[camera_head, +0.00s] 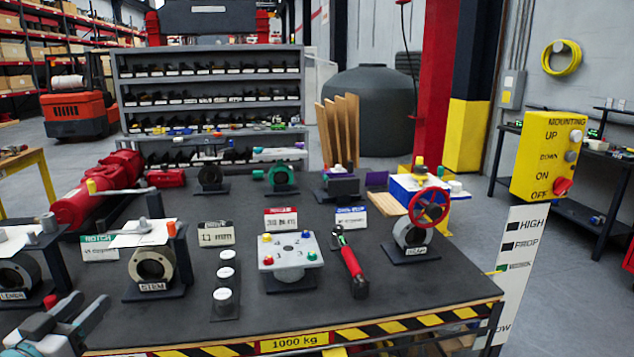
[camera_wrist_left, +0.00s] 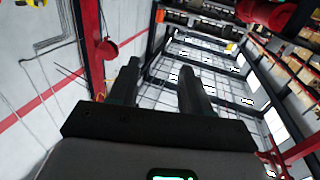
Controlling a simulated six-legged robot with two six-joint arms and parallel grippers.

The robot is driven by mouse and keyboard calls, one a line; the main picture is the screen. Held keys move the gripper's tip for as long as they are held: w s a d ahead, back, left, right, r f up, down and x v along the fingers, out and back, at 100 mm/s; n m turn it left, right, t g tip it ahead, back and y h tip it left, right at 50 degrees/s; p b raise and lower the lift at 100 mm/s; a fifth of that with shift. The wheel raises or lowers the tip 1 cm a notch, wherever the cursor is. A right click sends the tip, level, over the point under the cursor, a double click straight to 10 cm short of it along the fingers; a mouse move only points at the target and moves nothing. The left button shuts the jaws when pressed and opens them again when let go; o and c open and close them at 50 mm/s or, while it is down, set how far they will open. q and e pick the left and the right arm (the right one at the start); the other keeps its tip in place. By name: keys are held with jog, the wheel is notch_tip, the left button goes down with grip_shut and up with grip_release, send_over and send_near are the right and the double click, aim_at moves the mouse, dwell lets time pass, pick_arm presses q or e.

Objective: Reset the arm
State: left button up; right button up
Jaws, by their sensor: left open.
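My left gripper (camera_head: 88,310) shows at the lower left of the head view, in front of the table's near left edge. In the left wrist view my left gripper (camera_wrist_left: 158,75) has its two dark fingers apart with nothing between them; they point toward the wall and ceiling windows. My right gripper is not in view. The work table (camera_head: 390,305) carries a valve body marked STEM (camera_head: 152,265), a valve with a red handwheel (camera_head: 428,207), a white plate with coloured knobs (camera_head: 288,252) and a red-handled tool (camera_head: 353,270).
A yellow control box (camera_head: 548,157) with UP, DOWN, ON and OFF labels stands to the right. A red cylinder assembly (camera_head: 100,190) lies at the table's left back. Grey shelving (camera_head: 215,60) stands behind. Three white round pieces (camera_head: 226,279) sit in a row near the table's middle.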

pick_arm(q)
jog(key=w+d+f+g+h, duration=0.25)
jog(key=w+d+f, duration=0.25)
jog(key=d+f, duration=0.4)
jog(key=s+d+f+n+g+h, duration=0.1)
jog(key=s+d+f+g, duration=0.2)
jog(key=d+f, duration=0.65)
jog(key=s+d+f+n+g+h, duration=0.1)
jog(key=s+d+f+g, duration=0.15)
jog(key=d+f, duration=0.7)
jog(key=s+d+f+g+y, duration=0.1)
jog(key=s+f+g, duration=0.8)
jog(key=s+f, duration=0.8)
jog(key=s, duration=0.4)
jog(key=shift+d+g, duration=0.3)
jog(key=shift+d, duration=0.1)
